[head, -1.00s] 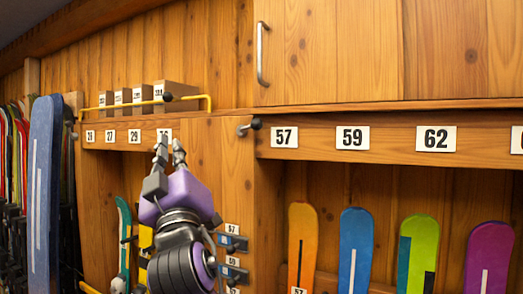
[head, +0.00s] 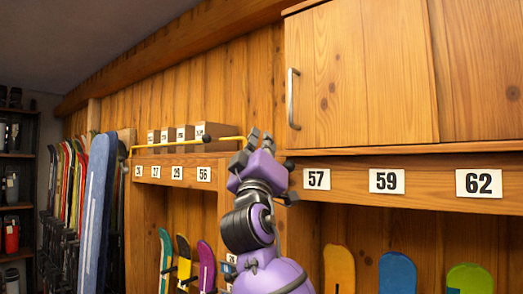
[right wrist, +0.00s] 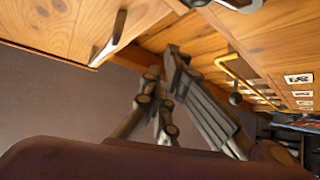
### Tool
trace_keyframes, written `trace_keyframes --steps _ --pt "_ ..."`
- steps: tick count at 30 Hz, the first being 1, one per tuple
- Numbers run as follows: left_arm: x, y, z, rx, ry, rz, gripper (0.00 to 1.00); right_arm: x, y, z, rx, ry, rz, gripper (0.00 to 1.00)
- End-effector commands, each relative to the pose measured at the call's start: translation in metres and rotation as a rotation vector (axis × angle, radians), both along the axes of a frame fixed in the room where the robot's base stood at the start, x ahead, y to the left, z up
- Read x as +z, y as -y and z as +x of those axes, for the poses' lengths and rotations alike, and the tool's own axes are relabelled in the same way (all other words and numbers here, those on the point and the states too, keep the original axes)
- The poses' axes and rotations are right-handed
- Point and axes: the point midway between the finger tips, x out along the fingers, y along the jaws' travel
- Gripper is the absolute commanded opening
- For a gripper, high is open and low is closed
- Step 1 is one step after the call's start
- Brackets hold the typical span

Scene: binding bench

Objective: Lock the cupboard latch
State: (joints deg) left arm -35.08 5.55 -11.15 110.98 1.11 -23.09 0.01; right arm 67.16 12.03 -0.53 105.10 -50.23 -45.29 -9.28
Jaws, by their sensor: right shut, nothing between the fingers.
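The cupboard door (head: 354,75) is a flat wooden panel at the upper right of the head view, with a silver handle (head: 293,98) near its left edge. It looks closed. A small black knob (head: 289,164) sits below its left corner, left of the number 57; I cannot tell for sure whether it is the latch. My right gripper (head: 261,138) is shut and empty, pointing up, left of the door's lower corner. In the right wrist view its fingers (right wrist: 164,72) lie between the handle (right wrist: 115,38) and a yellow bar (right wrist: 240,75). My left gripper is out of view.
The yellow bar (head: 225,139) with a black knob runs before several small boxes (head: 214,132) on the ledge. Below are numbered bays with several boards (head: 397,273). Skis (head: 92,220) and a dark shelf (head: 15,180) stand at the left.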

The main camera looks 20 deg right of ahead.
Motion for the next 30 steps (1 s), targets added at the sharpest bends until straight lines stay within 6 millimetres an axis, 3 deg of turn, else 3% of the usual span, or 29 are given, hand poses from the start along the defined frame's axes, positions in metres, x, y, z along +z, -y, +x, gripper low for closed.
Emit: trace_keyframes --steps 1,6,20,27,30 --pt "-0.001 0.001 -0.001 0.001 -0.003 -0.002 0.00 -0.013 0.007 0.000 -0.003 -0.008 -0.001 0.00" --pt "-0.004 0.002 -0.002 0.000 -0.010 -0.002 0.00 -0.027 0.017 -0.001 0.000 -0.008 0.000 0.00" --pt "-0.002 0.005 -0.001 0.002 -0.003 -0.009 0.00 -0.033 0.020 0.000 0.001 -0.007 0.002 0.00" --pt "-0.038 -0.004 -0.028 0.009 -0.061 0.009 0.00 -0.057 0.022 0.010 0.004 0.065 0.077 0.00" --pt "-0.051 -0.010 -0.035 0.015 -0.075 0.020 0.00 -0.058 0.025 0.006 0.004 0.114 0.111 0.00"
